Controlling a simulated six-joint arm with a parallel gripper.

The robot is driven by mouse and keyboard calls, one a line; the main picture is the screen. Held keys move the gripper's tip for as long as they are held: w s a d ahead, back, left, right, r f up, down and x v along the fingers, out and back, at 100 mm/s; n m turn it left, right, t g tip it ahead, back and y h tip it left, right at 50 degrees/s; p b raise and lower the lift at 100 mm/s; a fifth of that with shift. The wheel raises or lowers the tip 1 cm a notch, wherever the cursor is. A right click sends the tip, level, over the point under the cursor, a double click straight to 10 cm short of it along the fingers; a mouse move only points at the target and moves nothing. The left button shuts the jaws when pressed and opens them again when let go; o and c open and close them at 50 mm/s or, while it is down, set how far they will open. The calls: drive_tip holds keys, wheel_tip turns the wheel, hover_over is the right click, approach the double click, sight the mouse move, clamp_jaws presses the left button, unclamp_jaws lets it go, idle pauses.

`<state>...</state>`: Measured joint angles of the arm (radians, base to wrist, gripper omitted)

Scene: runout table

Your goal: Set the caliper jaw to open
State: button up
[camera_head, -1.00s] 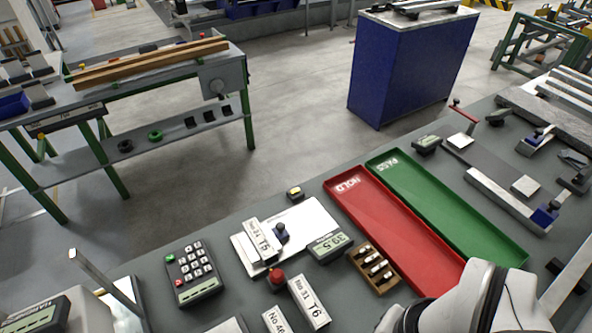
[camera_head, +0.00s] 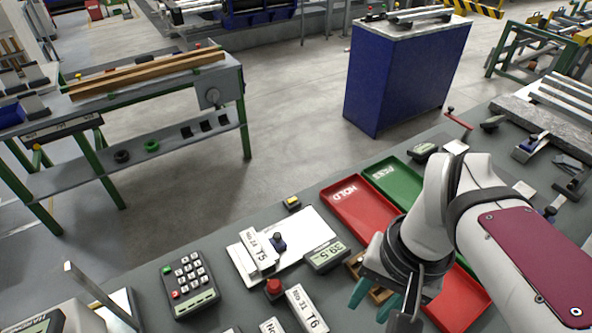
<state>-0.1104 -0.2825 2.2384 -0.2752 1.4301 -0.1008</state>
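My gripper (camera_head: 371,301) is at the bottom centre, pointing down, with its teal fingertips apart and nothing visible between them. It is over the front end of the red tray, partly covering a wooden holder. A white plate (camera_head: 308,222) left of it carries a labelled light bar (camera_head: 258,250) and a dark blue-knobbed piece (camera_head: 279,242) beside the bar. A display (camera_head: 326,257) reading about 39.5 sits at the plate's right edge. This may be the caliper; I cannot tell the jaw's opening. Another blue-ended tool (camera_head: 531,147) lies at the far right.
The red HOLD tray (camera_head: 350,207) and green PASS tray (camera_head: 392,180) lie behind my gripper, partly hidden by my arm. A keypad (camera_head: 190,284), a red button (camera_head: 274,287) and another labelled bar (camera_head: 306,309) stand to the left. Bare table shows around the keypad.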

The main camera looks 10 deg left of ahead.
drive_tip(key=shift+o, duration=1.2)
drive_tip(key=w+a+r+n, duration=0.1)
drive_tip(key=w+a, duration=0.3)
drive_tip(key=w, duration=0.4)
drive_tip(key=shift+w+a+n+h, duration=0.15)
drive_tip(key=shift+w+n+h, duration=0.15)
drive_tip(key=shift+n, duration=0.6)
drive_tip(key=w+a, duration=0.1)
drive_tip(key=w, duration=0.1)
drive_tip(key=w+a+n, duration=0.1)
drive_tip(key=a, duration=0.1)
drive_tip(key=w+a+n, duration=0.1)
drive_tip(key=w, duration=0.1)
drive_tip(key=shift+w+a+f, duration=0.25)
drive_tip(key=shift+w+a, duration=0.1)
drive_tip(key=n, duration=0.4)
hover_over(277, 235)
wheel_tip(277, 235, down, 5)
drive_tip(key=shift+h, duration=0.4)
wheel_tip(277, 235, down, 14)
drive_tip(key=shift+f, duration=0.9)
clamp_jaws()
